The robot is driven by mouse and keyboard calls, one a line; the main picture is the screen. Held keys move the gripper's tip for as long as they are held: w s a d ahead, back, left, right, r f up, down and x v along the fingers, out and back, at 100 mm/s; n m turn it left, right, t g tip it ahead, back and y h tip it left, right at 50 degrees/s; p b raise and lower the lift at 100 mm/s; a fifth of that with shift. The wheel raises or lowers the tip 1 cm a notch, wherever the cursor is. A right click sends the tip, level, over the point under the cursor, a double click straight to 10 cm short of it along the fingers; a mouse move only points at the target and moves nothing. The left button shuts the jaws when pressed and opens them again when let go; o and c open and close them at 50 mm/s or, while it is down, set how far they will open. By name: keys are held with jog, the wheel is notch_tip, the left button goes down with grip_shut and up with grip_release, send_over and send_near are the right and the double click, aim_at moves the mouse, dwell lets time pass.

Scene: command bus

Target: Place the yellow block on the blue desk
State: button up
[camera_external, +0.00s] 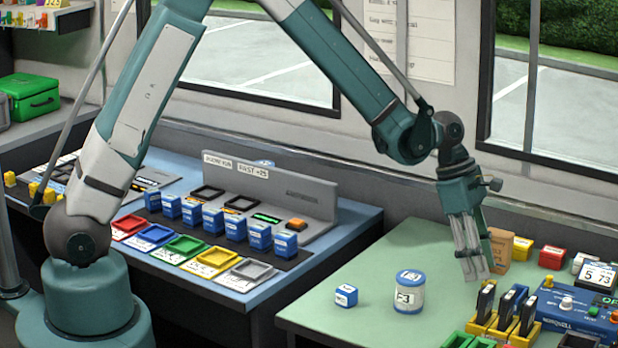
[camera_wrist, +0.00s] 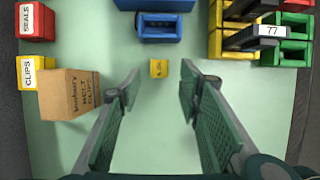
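A small yellow block (camera_wrist: 159,68) lies on the green table, between and just beyond my fingertips in the wrist view. I cannot make it out in the external view, where my gripper may hide it. My gripper (camera_external: 473,268) points down over the green table; in the wrist view its fingers (camera_wrist: 159,88) are spread apart with nothing between the pads. The blue desk (camera_external: 353,216) stands left of the green table in the external view, lower part of its top carrying coloured trays and blue blocks.
A cardboard box (camera_wrist: 70,93) stands left of my fingers, by a yellow CLIPS box (camera_wrist: 38,72) and red SEALS box (camera_wrist: 34,20).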

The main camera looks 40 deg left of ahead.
aim_at(487, 281)
jog(key=shift+b+x, duration=0.55)
jog(key=shift+x, duration=2.05)
jog(key=c, duration=1)
jog(key=shift+r, duration=0.15)
notch_tip(487, 281, up, 10)
jog(key=shift+f+p, duration=0.1)
jog(key=shift+p, duration=0.75)
jog(key=shift+w, duration=0.1)
